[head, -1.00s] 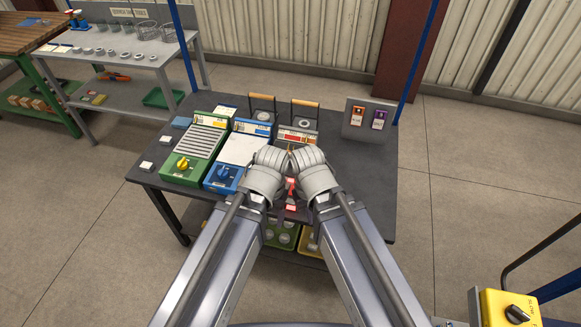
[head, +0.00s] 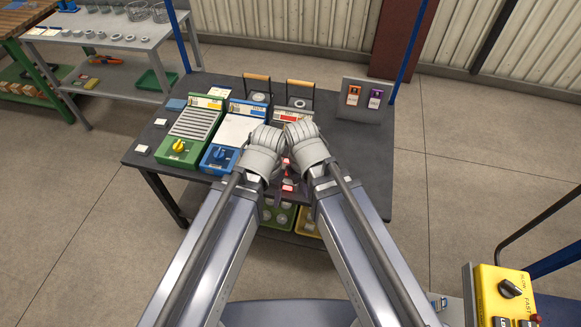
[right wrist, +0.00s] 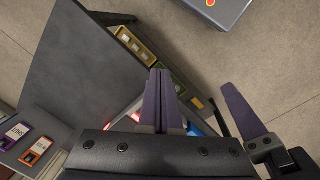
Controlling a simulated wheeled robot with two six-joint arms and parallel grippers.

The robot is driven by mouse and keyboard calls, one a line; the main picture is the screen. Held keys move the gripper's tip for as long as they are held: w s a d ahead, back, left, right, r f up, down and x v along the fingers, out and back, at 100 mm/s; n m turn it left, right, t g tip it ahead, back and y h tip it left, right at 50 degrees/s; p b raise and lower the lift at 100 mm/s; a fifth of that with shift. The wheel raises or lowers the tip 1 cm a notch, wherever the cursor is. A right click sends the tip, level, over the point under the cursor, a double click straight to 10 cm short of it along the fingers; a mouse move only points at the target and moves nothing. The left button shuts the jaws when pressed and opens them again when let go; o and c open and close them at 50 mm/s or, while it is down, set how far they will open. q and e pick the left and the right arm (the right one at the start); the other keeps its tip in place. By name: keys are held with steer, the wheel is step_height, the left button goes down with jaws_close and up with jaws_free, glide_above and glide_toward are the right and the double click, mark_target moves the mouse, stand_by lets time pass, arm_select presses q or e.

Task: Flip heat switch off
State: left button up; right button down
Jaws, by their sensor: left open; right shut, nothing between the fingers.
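A grey panel (head: 371,122) stands upright at the back right of the dark table. It bears an orange switch plate (head: 353,95) and a purple switch plate (head: 375,98); their labels are too small to read surely. Both also show at the lower left of the right wrist view, the orange plate (right wrist: 37,152) and the purple plate (right wrist: 15,136). My right gripper (right wrist: 165,75) is shut and empty, its purple fingers together. My left gripper (head: 278,196) is open, mostly hidden below its wrist. Both grippers are close together near the table's front edge, apart from the panel.
Green (head: 178,151), blue (head: 218,157) and red-labelled (head: 290,116) units stand on the dark table (head: 365,165). Green and yellow bins (head: 306,222) sit below. A yellow control box (head: 503,291) is at the lower right. Table space before the panel is clear.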

steer(key=w+a+n, duration=0.2)
steer(key=w+n, duration=0.3)
steer(key=w, duration=0.4)
steer(key=w+a+n+t, duration=0.1)
steer(key=w+a+n, duration=0.1)
steer(key=w+n, duration=0.3)
steer(key=w, duration=0.4)
steer(key=shift+t+y, duration=0.3)
steer(key=shift+y, duration=0.1)
steer(key=shift+w+f, duration=0.1)
steer(key=shift+f, duration=0.05)
steer(key=f+b, duration=0.4)
steer(key=w+f+b, duration=0.1)
steer(key=f+b, duration=0.8)
steer(key=b, duration=0.1)
steer(key=shift+w+d+f, duration=0.15)
steer(key=shift+w+f, duration=0.15)
steer(key=shift+f, duration=0.1)
